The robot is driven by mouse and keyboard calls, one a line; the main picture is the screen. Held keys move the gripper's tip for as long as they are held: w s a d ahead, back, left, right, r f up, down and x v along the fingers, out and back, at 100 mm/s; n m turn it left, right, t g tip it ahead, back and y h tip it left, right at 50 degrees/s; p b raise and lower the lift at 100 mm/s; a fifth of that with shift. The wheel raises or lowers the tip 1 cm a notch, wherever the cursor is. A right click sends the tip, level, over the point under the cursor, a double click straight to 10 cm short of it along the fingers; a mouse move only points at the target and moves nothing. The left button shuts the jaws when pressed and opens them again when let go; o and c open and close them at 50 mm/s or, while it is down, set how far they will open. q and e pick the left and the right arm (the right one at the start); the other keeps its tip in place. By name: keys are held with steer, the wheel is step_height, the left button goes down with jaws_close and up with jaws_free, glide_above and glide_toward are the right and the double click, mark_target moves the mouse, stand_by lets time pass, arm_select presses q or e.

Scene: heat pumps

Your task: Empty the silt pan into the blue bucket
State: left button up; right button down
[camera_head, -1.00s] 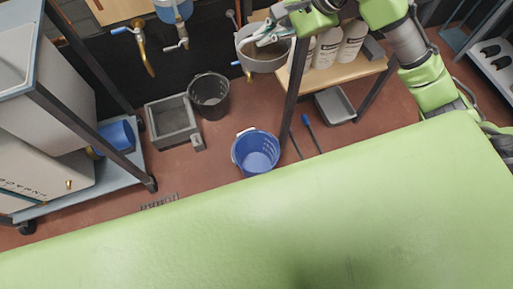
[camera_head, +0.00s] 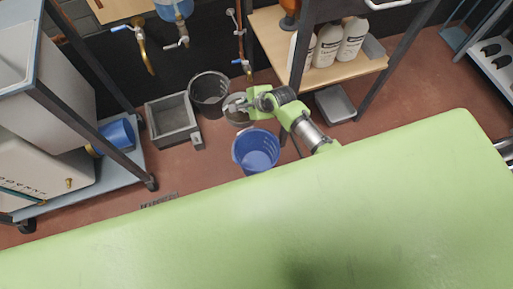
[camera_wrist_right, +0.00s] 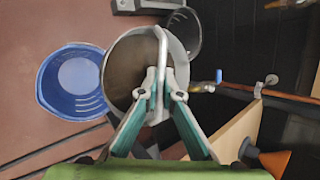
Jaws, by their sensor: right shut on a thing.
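The grey round silt pan (camera_head: 234,115) is in the head view, just behind the blue bucket's far rim. My right gripper (camera_head: 240,104) is shut on its handle. In the right wrist view the pan (camera_wrist_right: 124,72) shows brown silt inside, and my right gripper (camera_wrist_right: 160,82) grips the pale handle at the rim. The blue bucket (camera_head: 256,152) stands upright on the floor; in the wrist view the bucket (camera_wrist_right: 72,82) lies left of the pan, with no silt visible in it. The pan's exact height and tilt are hard to tell. My left gripper is out of view.
A black bucket (camera_head: 209,92) and a grey square basin (camera_head: 172,120) stand left of the pan. A wooden shelf with white bottles (camera_head: 326,46) and a dark post is at the right. A grey tray (camera_head: 335,104) is below it. Red floor lies clear left of the blue bucket.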

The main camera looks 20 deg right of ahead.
steer(key=s+a+f+n, duration=0.1)
steer(key=s+a+f, duration=1)
steer(key=s+f, duration=0.3)
step_height(320, 180, down, 2)
steer(key=shift+s+a+f+y, duration=0.2)
steer(key=shift+a+y, duration=0.1)
steer(key=shift+y, duration=0.1)
